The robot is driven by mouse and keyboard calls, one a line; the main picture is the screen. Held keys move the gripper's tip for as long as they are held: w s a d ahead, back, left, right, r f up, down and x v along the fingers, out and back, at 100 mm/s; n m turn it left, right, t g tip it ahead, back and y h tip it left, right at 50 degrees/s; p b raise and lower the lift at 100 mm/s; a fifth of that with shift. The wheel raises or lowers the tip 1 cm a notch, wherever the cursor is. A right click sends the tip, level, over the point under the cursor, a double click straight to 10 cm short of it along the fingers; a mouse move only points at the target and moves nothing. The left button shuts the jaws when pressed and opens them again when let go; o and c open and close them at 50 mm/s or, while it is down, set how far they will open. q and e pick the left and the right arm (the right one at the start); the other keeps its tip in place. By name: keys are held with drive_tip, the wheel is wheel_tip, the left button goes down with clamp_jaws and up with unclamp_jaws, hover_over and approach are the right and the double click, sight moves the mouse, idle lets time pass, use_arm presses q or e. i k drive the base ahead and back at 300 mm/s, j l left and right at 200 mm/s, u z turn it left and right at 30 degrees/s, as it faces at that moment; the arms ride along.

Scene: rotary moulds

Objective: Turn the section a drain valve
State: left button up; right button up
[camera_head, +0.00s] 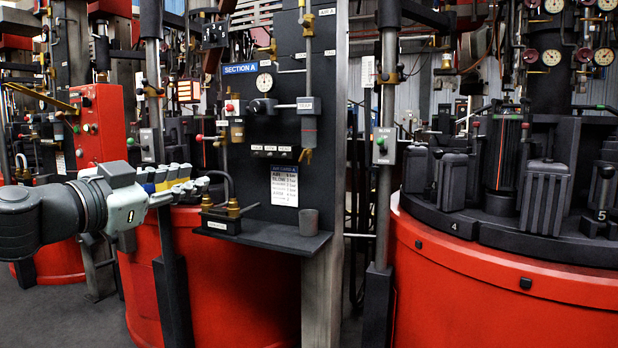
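The dark panel with a blue "SECTION A" sign (240,69) stands in the middle of the view. A small orange-brass lever (305,155), which looks like the drain valve, hangs under a dark cylindrical bowl (309,128) on the panel's right side. Its exact angle is too small to tell. My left gripper (203,186) reaches in from the left in front of the panel's lower left edge. It is apart from the lever, to its left and lower in the picture. I see its fingers from the side, and nothing clearly shows between them. My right gripper is out of view.
A small shelf (275,236) with a grey cup (309,222) juts from the panel's bottom. Brass fittings (222,208) stand near my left fingertips. A grey post (384,200) and a red rotary machine (480,290) stand to the right. A red control box (98,125) is at left.

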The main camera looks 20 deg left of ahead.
sight(304, 153)
drive_tip(key=i, duration=0.6)
drive_tip(key=i+l, duration=0.15)
drive_tip(key=i, duration=0.5)
